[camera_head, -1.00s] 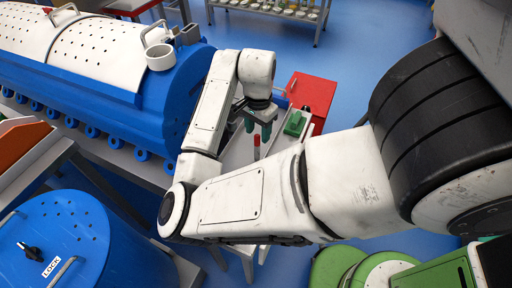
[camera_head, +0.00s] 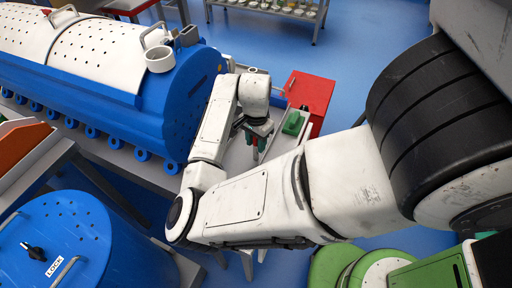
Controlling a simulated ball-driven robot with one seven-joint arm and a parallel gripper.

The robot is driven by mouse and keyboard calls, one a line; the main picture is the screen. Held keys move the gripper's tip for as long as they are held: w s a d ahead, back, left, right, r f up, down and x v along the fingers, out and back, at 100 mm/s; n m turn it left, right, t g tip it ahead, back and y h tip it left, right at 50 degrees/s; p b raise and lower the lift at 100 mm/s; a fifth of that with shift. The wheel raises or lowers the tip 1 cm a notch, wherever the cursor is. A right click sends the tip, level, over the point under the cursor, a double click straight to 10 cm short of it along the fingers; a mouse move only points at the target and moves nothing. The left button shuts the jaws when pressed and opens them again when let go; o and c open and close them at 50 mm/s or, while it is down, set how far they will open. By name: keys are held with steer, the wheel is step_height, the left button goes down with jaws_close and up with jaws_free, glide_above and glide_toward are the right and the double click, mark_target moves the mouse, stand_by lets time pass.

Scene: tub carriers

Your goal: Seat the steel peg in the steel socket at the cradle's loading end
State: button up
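My gripper (camera_head: 256,137) has two green fingertips and is over the narrow grey table right of the blue drum. A small red-topped upright piece (camera_head: 256,143) shows between the fingertips, mostly hidden by them. I cannot tell whether they press on it, or whether it is the steel peg. A pale round cup (camera_head: 160,59) sits at the near end of the large blue drum (camera_head: 190,100). A small grey fitting (camera_head: 187,37) is beside it. I cannot make out for certain which part is the steel socket.
A green block (camera_head: 293,123) lies on the grey table (camera_head: 285,143), right of my gripper. A red cabinet (camera_head: 309,95) stands behind. A blue tub (camera_head: 60,245) marked LOCK is at lower left. Green round lids (camera_head: 332,263) are at the bottom. Blue floor is open at upper right.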

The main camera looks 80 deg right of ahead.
jaws_close()
steer(key=shift+r, duration=0.1)
stand_by(0.3)
steer(key=s+a+r, duration=0.7)
steer(key=s+r, duration=0.5)
steer(key=r, duration=0.1)
steer(key=shift+a+b, duration=0.2)
steer(key=shift+b, duration=0.2)
steer(key=shift+f, duration=0.1)
